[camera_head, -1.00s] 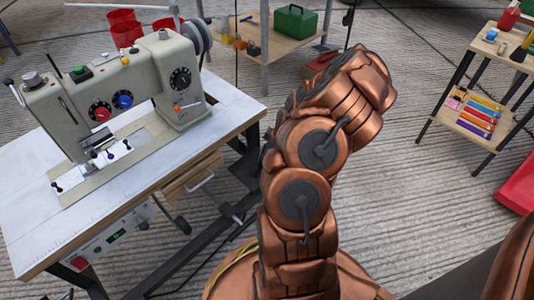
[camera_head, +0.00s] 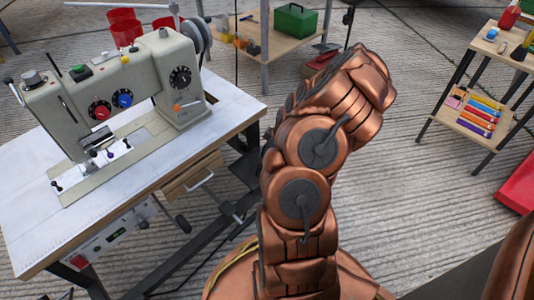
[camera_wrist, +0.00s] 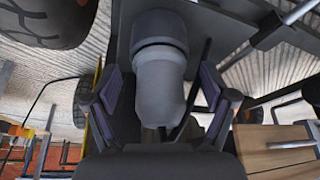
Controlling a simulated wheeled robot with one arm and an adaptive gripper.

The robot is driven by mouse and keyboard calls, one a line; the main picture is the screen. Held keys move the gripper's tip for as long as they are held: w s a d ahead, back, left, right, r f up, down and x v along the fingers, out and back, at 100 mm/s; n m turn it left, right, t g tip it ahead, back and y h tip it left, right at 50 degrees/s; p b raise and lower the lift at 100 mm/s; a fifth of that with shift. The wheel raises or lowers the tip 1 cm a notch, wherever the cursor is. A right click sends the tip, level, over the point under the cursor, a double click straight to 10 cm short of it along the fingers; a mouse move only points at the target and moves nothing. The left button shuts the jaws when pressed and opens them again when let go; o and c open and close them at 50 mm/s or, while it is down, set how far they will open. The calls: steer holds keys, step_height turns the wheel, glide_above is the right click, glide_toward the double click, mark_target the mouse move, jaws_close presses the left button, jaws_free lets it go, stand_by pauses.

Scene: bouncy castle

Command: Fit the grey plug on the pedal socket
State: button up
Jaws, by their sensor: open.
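In the wrist view, a smooth grey, rounded cylinder (camera_wrist: 160,85) with a dark collar at its upper end stands between the two fingers of my gripper (camera_wrist: 160,110). It may be the grey plug; I cannot tell for sure. My gripper is open, with one finger on each side of it, and I see no clear contact. A dark flat panel lies behind the cylinder. I cannot make out the pedal socket in either view. In the head view my own copper arm hides my gripper.
A sewing machine (camera_head: 110,90) stands on a white-topped table (camera_head: 90,215) at the left, with a wooden drawer (camera_head: 192,178) below; a wooden drawer front (camera_wrist: 275,150) shows close at the wrist view's right. Shelves stand behind and at the right.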

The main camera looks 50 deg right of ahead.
steer(key=v, duration=1.2)
stand_by(0.7)
steer(key=a+r+g+p, duration=0.2)
steer(key=a+r+p, duration=0.85)
steer(key=r, duration=0.45)
steer(key=a+r+g+p, duration=0.1)
steer(key=a+r+p, duration=0.9)
steer(key=r, duration=0.6)
steer(key=s+a+r+m+g+p, duration=0.1)
steer(key=s+a+r+p, duration=0.3)
steer(key=r, duration=0.5)
steer(key=s+a+r+m+g+h+p, duration=0.1)
steer(key=s+a+r+p, duration=0.4)
steer(key=s+r+p, duration=0.4)
steer(key=s+a+r+m+g+p, duration=0.1)
steer(key=s+a+r+m+p, duration=0.1)
steer(key=s+a+r+p, duration=0.2)
step_height(320, 180, up, 6)
steer(key=s+p, duration=0.2)
steer(key=p, duration=0.2)
steer(key=shift+s+a+h, duration=0.15)
steer(key=shift+a+h, duration=0.15)
steer(key=shift+a, duration=0.05)
